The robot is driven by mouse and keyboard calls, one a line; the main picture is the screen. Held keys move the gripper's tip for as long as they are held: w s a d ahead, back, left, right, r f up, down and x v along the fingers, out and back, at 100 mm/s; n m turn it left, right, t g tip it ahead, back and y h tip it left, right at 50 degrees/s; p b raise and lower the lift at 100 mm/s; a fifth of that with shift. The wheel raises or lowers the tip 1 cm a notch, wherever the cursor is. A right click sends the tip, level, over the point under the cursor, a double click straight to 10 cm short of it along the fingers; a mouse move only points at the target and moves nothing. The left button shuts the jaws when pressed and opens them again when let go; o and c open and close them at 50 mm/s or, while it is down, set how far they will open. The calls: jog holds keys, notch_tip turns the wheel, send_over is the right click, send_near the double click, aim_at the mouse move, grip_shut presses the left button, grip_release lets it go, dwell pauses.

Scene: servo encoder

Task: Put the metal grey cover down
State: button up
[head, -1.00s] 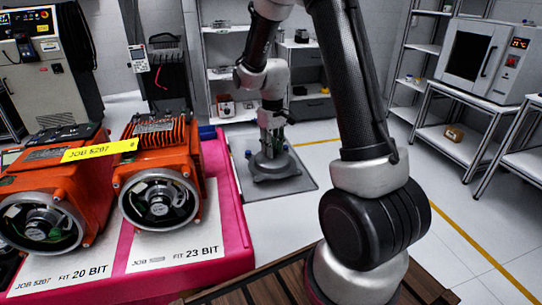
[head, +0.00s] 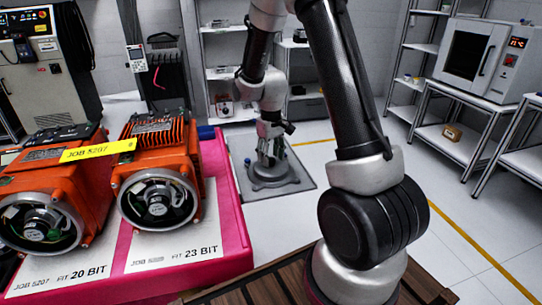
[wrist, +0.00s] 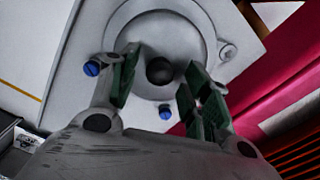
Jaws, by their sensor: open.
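The metal grey cover (head: 275,180) appears as a round grey piece lying flat on a grey square plate (head: 305,185) beyond the table. In the wrist view the round grey cover (wrist: 150,30) has a black round knob or hole at its middle. My gripper (head: 268,150) is just above it, pointing down. In the wrist view my gripper (wrist: 160,60) is open, with its green-padded fingers on either side of the black centre. I cannot tell whether the fingers touch the cover.
Blue-headed pieces (wrist: 91,68) and a screw (wrist: 228,52) sit around the cover. A pink-covered table (head: 235,215) at left holds two orange servo motors (head: 155,165) on labelled white sheets. Shelves (head: 232,75) stand behind; an oven (head: 470,55) is at right. The floor at right is clear.

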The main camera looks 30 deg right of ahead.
aim_at(271, 159)
notch_tip(271, 159, up, 12)
jog(key=s+r+m+t, duration=0.1)
jog(key=s+r+t, duration=0.1)
jog(key=s+r, duration=0.95)
jog(key=s+r+m+t, duration=0.1)
jog(key=s+t, duration=0.1)
jog(key=s, duration=1.2)
jog(key=shift+s+d, duration=0.15)
jog(key=shift+s, duration=0.25)
jog(key=shift+r, duration=0.15)
